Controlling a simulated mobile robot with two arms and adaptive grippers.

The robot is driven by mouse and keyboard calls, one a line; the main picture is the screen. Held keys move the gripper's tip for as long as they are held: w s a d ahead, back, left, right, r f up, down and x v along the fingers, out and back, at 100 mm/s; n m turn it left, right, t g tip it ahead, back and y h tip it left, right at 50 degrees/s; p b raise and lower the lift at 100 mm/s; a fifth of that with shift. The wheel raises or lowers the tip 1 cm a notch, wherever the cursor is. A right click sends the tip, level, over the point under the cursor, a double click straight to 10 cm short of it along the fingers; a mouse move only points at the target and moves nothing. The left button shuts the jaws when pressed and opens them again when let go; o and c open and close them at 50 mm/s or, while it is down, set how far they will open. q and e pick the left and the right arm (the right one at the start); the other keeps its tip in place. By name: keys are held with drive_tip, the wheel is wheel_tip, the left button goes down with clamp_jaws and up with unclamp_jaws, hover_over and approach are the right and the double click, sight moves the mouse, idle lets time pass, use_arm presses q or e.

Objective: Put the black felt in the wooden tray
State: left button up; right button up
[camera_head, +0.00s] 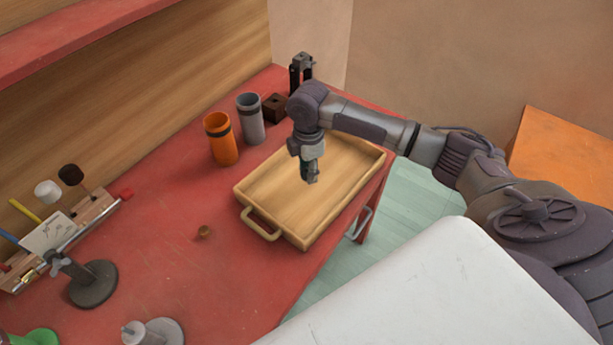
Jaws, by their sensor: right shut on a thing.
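The wooden tray (251,185) is a shallow, light box with a handle at its near end. It lies on the red bench along the right edge, and the inside that I can see looks bare. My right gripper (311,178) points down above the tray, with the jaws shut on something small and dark. I cannot make out whether it is the black felt. A dark brown round head (70,174) stands in the rack at the left, beside a white one (47,191). My left gripper is not in view.
An orange cup (220,139), a grey cup (251,119), a dark block (274,107) and a black upright thing (301,72) stand behind the tray. A round-based stand (93,284) and a small brown piece (204,232) are at the left. The red bench between is mostly clear.

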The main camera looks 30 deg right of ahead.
sight(307, 186)
drive_tip(key=shift+w+a+f, duration=0.15)
drive_tip(key=shift+w+f, duration=0.05)
wheel_tip(307, 186, down, 3)
drive_tip(key=shift+f+p, duration=0.15)
drive_tip(key=shift+p, duration=0.3)
drive_tip(key=shift+f, duration=0.35)
drive_tip(key=shift+f, duration=0.1)
drive_tip(key=o, duration=0.7)
wheel_tip(307, 186, up, 12)
drive_tip(key=shift+r+b, duration=0.15)
drive_tip(key=shift+b, duration=0.4)
